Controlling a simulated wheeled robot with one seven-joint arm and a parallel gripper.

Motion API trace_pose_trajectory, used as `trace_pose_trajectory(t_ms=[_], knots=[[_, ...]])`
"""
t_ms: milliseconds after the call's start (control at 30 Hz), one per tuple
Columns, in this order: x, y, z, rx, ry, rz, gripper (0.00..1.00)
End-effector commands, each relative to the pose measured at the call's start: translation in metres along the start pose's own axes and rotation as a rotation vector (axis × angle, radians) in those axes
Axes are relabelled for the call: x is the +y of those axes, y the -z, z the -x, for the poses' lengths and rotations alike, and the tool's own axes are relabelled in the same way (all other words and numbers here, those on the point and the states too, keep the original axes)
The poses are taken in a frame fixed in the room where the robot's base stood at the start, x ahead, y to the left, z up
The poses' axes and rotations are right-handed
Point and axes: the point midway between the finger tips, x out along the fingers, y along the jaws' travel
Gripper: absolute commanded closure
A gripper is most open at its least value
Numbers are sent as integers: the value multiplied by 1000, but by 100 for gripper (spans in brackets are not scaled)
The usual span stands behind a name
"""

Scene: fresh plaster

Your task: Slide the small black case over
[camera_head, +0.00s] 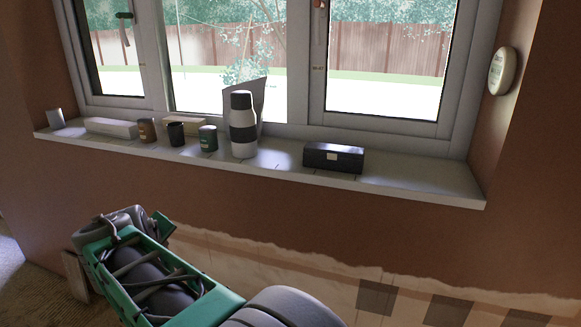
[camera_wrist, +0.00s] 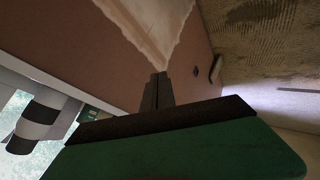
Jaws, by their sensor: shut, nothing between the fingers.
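The small black case (camera_head: 333,157) sits on the right half of the white window sill (camera_head: 420,187), with a pale label on its front. To its left, a gap away, stands a white bottle with black bands (camera_head: 243,125). My gripper (camera_wrist: 157,80) shows in the wrist view with its dark fingers together and nothing between them. My arm is low in the head view, left of and below the case, well apart from it. I cannot make out the fingertips in the head view. The case is not seen in the wrist view.
A dark green cup (camera_head: 208,138), a black cup (camera_head: 176,134), a brown cup (camera_head: 147,130) and a white box (camera_head: 111,128) stand along the sill's left half. The sill right of the case is clear. Window frames rise behind. A round white object (camera_head: 502,71) hangs on the right wall.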

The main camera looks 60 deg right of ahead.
Motion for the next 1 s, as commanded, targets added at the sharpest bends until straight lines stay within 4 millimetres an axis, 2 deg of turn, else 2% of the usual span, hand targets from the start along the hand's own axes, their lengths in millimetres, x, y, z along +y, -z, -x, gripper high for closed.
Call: trace_pose_trajectory(t_ms=[33,67,100,200,300,400,467,567,933,1000], knots=[[53,-4,-41,-12,-165,30,100],[92,-5,-53,-27,-276,64,100],[141,-10,-65,-63,-419,116,100],[243,-37,-71,-215,-727,255,100],[300,-60,-58,-368,-910,364,100],[323,-69,-48,-441,-978,411,100],[330,-70,-48,-451,-985,417,100],[343,-72,-54,-450,-984,415,100],[411,-85,-93,-446,-982,413,100],[416,-97,-86,-446,-982,413,100]])
